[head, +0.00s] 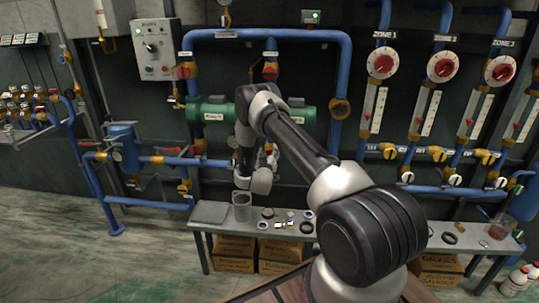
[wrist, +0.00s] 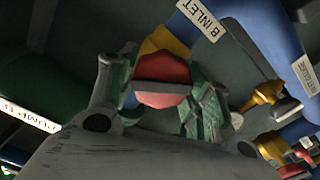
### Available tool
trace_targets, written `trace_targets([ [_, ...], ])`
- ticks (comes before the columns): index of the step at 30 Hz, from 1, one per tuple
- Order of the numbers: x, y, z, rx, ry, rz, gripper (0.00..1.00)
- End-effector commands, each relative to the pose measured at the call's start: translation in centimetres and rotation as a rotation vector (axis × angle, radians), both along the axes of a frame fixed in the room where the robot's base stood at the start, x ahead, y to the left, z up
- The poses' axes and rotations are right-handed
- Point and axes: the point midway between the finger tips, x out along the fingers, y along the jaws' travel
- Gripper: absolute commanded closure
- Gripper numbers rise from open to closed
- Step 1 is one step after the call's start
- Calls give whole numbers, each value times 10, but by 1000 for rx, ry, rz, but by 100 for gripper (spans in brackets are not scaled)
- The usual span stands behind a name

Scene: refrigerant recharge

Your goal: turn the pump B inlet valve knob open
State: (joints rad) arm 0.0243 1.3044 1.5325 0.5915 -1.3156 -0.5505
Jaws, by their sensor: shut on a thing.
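The pump B inlet valve knob (wrist: 162,72) is red with a flat grip bar, on a yellow valve body (wrist: 160,40). A white "B INLET" label (wrist: 200,18) is on the blue pipe above it in the wrist view. My gripper (wrist: 158,96) is shut on this knob, one green-grey finger on each side. The near part of the knob is partly hidden by my gripper body. In the head view my arm reaches to the pipes under the green pumps (head: 218,112), and it hides the knob and most of my fingers.
A grey bench (head: 215,225) below my wrist carries a grey cup (head: 241,206) and several small fittings. Cardboard boxes (head: 233,253) stand under it. Blue pipes with other valves surround the fingers closely.

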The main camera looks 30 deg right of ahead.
Motion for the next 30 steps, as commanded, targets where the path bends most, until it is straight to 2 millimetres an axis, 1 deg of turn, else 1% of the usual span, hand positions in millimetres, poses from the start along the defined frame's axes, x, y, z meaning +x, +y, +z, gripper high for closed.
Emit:
trace_targets([
  [21,1,3,-3,-554,376,2,74],
  [30,1,3,-4,-730,495,2,74],
])
